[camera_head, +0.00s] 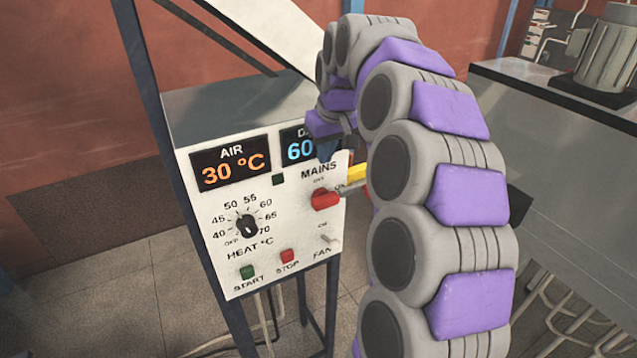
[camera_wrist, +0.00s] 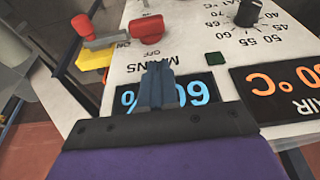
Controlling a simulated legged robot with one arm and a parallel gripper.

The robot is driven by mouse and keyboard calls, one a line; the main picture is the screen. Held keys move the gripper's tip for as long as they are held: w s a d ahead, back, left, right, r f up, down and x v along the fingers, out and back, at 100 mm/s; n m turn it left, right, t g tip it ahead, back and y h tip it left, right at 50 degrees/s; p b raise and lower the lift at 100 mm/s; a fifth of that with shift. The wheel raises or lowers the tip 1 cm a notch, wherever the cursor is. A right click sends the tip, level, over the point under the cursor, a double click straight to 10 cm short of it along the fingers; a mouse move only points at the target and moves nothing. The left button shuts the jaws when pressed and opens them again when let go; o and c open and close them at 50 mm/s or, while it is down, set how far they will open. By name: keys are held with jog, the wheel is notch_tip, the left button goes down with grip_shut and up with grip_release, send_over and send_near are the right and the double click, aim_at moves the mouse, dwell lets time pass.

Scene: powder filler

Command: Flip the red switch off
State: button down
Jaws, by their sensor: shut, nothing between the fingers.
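The red switch (camera_head: 325,199) is on the white control panel (camera_head: 222,275), just under the MAINS label. In the wrist view the red switch (camera_wrist: 146,29) is at upper middle. A grey lever (camera_wrist: 105,41) runs from it past the ON mark to a red end (camera_wrist: 82,26). The OFF mark is beside the switch, on the side nearer my fingers. My gripper (camera_head: 327,154) is in front of the panel's top right, above the switch. In the wrist view its blue fingers (camera_wrist: 158,70) are shut and empty, over the MAINS lettering and apart from the switch.
A yellow block (camera_wrist: 95,58) sticks out by the lever. The panel also has a heat dial (camera_head: 247,226), a green start button (camera_head: 247,272), a red stop button (camera_head: 287,256), a fan toggle (camera_head: 330,239) and lit displays. A grey bench (camera_head: 580,140) stands at right.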

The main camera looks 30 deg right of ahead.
jog(key=p, duration=0.2)
send_near(317, 201)
jog(key=x, duration=0.5)
jog(key=shift+w+a, duration=0.2)
jog(key=shift+w, duration=0.05)
jog(key=shift+f, duration=0.55)
jog(key=shift+d+f, duration=0.1)
jog(key=shift+f, duration=0.1)
jog(key=shift+f, duration=0.1)
